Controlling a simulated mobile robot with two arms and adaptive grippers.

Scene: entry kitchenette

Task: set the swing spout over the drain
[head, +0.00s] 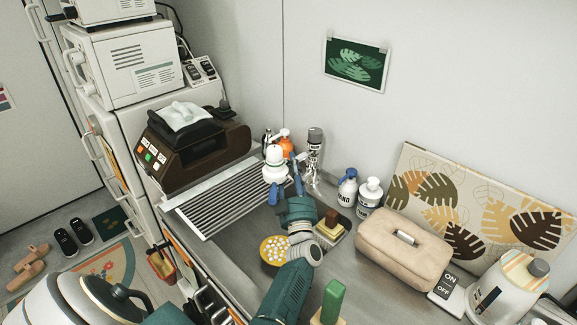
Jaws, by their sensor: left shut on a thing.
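My left gripper (284,191) has its blue fingers around the lower part of a white rounded fitting (275,160) at the back of the sink. The fitting looks like the swing spout, and the fingers are shut on it. Its base and outlet are partly hidden by the fingers and wrist. A yellow disc with white dots (269,253) lies in the dark basin (238,245), partly covered by my left arm. I cannot tell whether it covers the drain, and no other drain opening shows. My right gripper is not in view.
A ribbed drainboard (215,203) lies left of the basin, beside a brown machine (195,148). An orange bottle (286,142) and a grey-capped bottle (315,140) stand behind the gripper. Soap bottles (369,193), a sponge (330,226) and a beige case (390,250) are on the right.

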